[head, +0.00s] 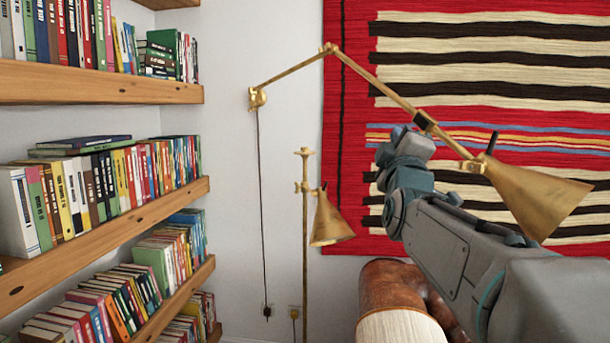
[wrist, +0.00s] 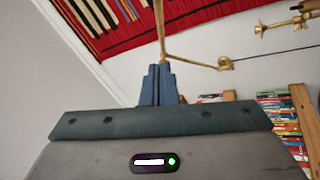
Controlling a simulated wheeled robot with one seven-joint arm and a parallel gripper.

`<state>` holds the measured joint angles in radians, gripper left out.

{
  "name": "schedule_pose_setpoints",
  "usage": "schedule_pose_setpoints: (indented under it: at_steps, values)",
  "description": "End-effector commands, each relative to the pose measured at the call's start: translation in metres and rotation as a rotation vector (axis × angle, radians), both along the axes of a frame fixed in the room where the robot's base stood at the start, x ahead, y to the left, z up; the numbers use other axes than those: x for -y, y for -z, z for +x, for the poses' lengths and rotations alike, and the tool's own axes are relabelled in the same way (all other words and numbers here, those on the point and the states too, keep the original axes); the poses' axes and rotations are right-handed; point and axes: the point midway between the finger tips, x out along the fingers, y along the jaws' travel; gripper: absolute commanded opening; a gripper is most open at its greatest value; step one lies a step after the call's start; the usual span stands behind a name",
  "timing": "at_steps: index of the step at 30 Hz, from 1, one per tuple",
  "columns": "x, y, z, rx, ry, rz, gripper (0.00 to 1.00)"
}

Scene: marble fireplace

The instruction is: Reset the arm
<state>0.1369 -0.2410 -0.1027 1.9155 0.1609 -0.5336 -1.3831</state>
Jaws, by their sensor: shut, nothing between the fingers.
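My gripper (wrist: 158,86) shows in the wrist view with its two blue fingers pressed together and nothing between them. In the head view my arm reaches up from the lower right, and its far end is in front of the wall hanging's left part. The fingertips cannot be made out clearly there.
A brass wall lamp (head: 535,195) hangs over my arm, its shade close behind it in the picture. A brass floor lamp (head: 331,222) stands left of my arm. Bookshelves (head: 120,82) fill the left. A striped wall hanging (head: 345,120) covers the right wall. A brown leather seat (head: 388,285) is below.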

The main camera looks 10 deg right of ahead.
Motion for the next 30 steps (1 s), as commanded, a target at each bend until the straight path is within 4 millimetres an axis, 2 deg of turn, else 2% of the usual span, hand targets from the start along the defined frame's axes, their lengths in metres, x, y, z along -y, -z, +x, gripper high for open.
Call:
schedule_pose_setpoints:
  at_steps: [2,5,8,11,12,14,15,17,18,21,24,27,30]
  values:
    - [-0.004,0.008,0.002,-0.027,-0.023,0.029,0.0]
    - [-0.017,0.035,0.006,-0.118,-0.09,0.132,0.0]
    - [-0.038,0.083,0.006,-0.272,-0.174,0.307,0.0]
    - [-0.063,0.14,-0.006,-0.457,-0.229,0.517,0.0]
    - [-0.073,0.163,-0.015,-0.532,-0.236,0.6,0.0]
    - [-0.086,0.197,-0.03,-0.642,-0.23,0.726,0.0]
    - [-0.095,0.219,-0.043,-0.715,-0.215,0.809,0.0]
    - [-0.107,0.25,-0.066,-0.823,-0.176,0.928,0.0]
    - [-0.114,0.27,-0.083,-0.893,-0.137,1.005,0.0]
    - [-0.128,0.312,-0.129,-1.045,-0.012,1.173,0.0]
    - [-0.135,0.342,-0.172,-1.154,0.133,1.298,0.0]
    - [-0.139,0.36,-0.205,-1.222,0.256,1.371,0.0]
    - [-0.141,0.369,-0.223,-1.254,0.334,1.409,0.0]
